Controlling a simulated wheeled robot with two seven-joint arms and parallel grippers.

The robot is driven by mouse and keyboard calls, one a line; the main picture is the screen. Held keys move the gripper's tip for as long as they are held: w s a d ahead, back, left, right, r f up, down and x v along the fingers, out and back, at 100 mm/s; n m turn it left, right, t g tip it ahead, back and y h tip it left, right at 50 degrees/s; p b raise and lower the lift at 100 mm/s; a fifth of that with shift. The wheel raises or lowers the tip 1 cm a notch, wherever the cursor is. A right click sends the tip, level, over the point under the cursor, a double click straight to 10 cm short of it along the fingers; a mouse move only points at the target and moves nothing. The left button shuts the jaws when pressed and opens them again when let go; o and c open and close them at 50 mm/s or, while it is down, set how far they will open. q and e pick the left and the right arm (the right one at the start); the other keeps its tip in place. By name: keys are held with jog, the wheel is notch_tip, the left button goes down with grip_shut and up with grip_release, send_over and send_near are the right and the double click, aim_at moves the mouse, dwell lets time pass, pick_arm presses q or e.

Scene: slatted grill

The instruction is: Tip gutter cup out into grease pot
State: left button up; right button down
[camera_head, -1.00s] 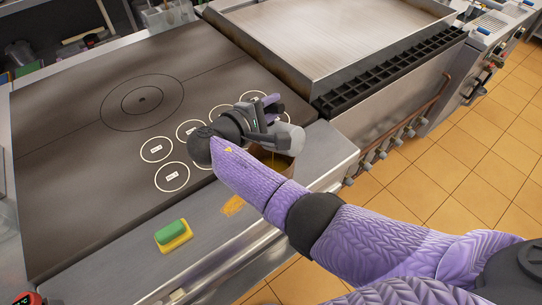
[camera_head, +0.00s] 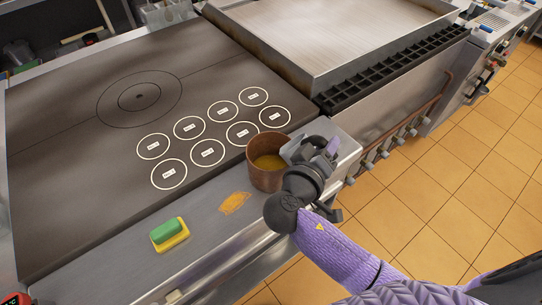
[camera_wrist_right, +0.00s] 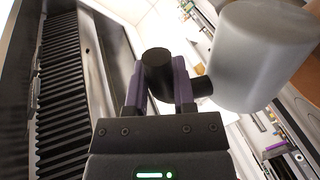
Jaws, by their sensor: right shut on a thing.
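The copper pot (camera_head: 265,175) stands upright on the steel front ledge, with yellow-brown grease in it. My right gripper (camera_head: 325,150) is just right of the pot's rim. It is shut on the dark handle (camera_wrist_right: 157,70) of the grey metal gutter cup (camera_wrist_right: 262,55), which fills the upper right of the wrist view. In the head view the cup (camera_head: 293,149) shows only in part, at the pot's right rim, the gripper covering much of it. Its mouth is hidden, so I cannot tell its tilt or contents. My left gripper is not in view.
The dark hot plate (camera_head: 70,160) with several white rings is bare. A steel griddle (camera_head: 330,35) and black slatted grill (camera_head: 395,70) stand behind.

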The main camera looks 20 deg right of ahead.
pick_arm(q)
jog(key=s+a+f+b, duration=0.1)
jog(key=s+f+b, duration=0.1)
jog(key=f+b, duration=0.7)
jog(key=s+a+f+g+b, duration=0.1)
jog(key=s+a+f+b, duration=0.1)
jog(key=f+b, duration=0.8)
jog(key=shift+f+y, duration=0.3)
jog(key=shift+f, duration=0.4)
pick_arm(e)
jog(key=s+d+f+m+t, duration=0.2)
jog(key=s+d+f+m, duration=0.3)
jog(key=s+f+m, duration=0.2)
notch_tip(320, 180, down, 4)
jog(key=m, duration=0.2)
jog(key=shift+s+d+f+m+h, duration=0.2)
jog(key=shift+s+d+m+h, duration=0.1)
jog(key=shift+m, duration=0.1)
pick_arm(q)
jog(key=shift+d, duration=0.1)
